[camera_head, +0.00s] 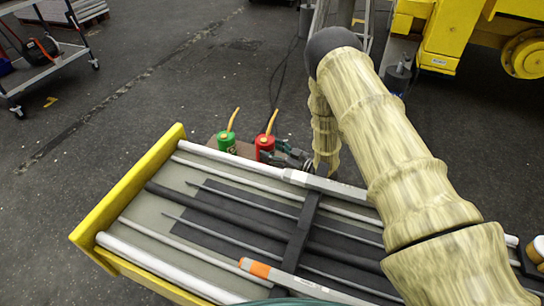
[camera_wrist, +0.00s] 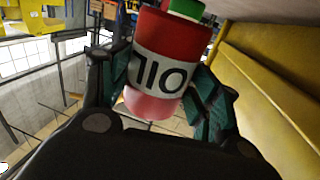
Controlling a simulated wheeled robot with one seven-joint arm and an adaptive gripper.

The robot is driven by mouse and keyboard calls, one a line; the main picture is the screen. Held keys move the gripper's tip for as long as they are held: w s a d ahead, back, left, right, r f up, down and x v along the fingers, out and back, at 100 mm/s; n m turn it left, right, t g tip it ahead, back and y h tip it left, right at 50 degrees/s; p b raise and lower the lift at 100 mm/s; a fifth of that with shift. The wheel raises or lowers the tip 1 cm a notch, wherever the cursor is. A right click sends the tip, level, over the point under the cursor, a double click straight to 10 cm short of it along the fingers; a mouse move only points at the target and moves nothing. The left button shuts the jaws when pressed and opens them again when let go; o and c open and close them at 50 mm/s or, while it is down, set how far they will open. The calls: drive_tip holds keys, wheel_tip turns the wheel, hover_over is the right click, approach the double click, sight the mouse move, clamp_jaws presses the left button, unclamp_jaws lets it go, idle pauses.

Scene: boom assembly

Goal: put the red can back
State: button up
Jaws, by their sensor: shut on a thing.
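The red can (camera_head: 265,142) has a yellow spout and is upright beyond the far edge of the yellow-framed tray. In the wrist view the red can (camera_wrist: 170,62) fills the upper middle, with a white band reading OIL. My gripper (camera_head: 283,155) comes in from the right, its fingers at the can's right side. In the wrist view my gripper (camera_wrist: 160,95) has a finger on each side of the can and is shut on it. A green can (camera_head: 226,141) with a yellow spout stands just left of the red can. Whether the red can touches the surface below is hidden.
A brownish surface (camera_head: 246,150) shows around the cans. The yellow-framed tray (camera_head: 128,190) with rods and tubes lies in front. A cart (camera_head: 45,70) stands at the far left, and yellow machinery (camera_head: 440,40) at the upper right. Dark floor behind the cans is open.

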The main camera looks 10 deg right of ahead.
drive_tip(key=shift+f+p, duration=0.35)
drive_tip(key=shift+f, duration=1.25)
drive_tip(key=shift+f, duration=0.2)
drive_tip(key=o, duration=1.1)
drive_tip(key=shift+r, duration=0.1)
drive_tip(key=shift+r, duration=0.25)
drive_tip(key=b+v, duration=0.1)
drive_tip(key=v, duration=0.2)
drive_tip(key=b+v, duration=0.1)
drive_tip(key=v, duration=0.2)
drive_tip(key=shift+f, duration=0.2)
drive_tip(key=shift+v, duration=0.8)
drive_tip(key=shift+r, duration=0.15)
